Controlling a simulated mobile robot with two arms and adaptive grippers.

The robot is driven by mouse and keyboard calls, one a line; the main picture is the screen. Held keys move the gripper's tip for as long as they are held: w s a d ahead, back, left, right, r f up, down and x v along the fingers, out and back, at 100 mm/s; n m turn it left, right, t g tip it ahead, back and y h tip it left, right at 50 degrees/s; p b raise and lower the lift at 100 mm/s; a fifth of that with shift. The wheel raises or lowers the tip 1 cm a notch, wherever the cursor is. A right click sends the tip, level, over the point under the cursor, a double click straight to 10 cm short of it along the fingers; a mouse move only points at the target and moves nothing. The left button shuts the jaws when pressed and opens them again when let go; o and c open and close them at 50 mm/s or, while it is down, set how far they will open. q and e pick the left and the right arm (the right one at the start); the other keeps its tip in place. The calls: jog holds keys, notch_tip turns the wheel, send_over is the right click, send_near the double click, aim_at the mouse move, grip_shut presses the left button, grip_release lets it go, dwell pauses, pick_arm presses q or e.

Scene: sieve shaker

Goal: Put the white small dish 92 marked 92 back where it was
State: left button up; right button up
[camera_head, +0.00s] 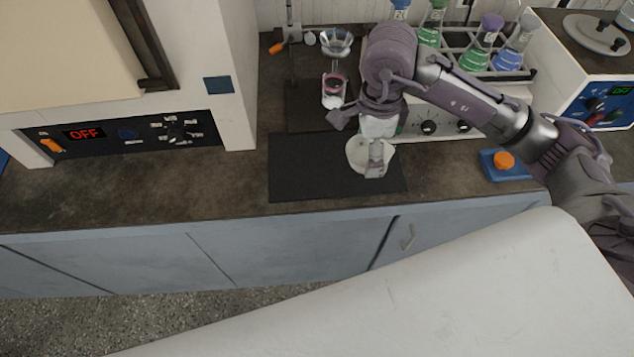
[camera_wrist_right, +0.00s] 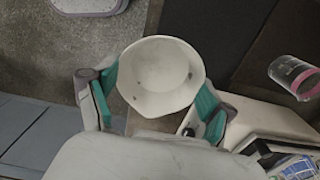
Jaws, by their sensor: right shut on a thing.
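The white small dish (camera_head: 357,153) is in my right gripper (camera_head: 376,156), over the black mat (camera_head: 300,170) on the dark bench. In the right wrist view the dish (camera_wrist_right: 160,72) shows its round open top, and it looks empty. The teal-padded fingers of my right gripper (camera_wrist_right: 155,100) are shut on its opposite sides. I cannot read the mark 92, and I cannot tell how far above the mat the dish is. My left gripper is not in view.
A stand with a glass funnel (camera_head: 337,41) and a pink-banded beaker (camera_head: 334,85) stands behind the mat. A rack of flasks (camera_head: 483,42) is at the back right. A blue pad with an orange knob (camera_head: 504,160) lies right. An oven (camera_head: 130,130) stands left; the bench between is clear.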

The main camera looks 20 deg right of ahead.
jog(key=shift+s+f, duration=0.3)
jog(key=shift+f, duration=0.05)
jog(key=p, duration=0.2)
send_over(316, 172)
notch_tip(316, 172, down, 7)
jog(key=shift+s+r, duration=0.1)
jog(key=shift+r, duration=0.1)
notch_tip(316, 172, down, 4)
jog(key=shift+r+p, duration=0.2)
jog(key=shift+p, duration=0.45)
jog(key=shift+f, duration=0.4)
jog(key=o, duration=0.7)
jog(key=shift+f+b, duration=0.1)
jog(key=shift+b, duration=0.2)
jog(key=o, duration=0.3)
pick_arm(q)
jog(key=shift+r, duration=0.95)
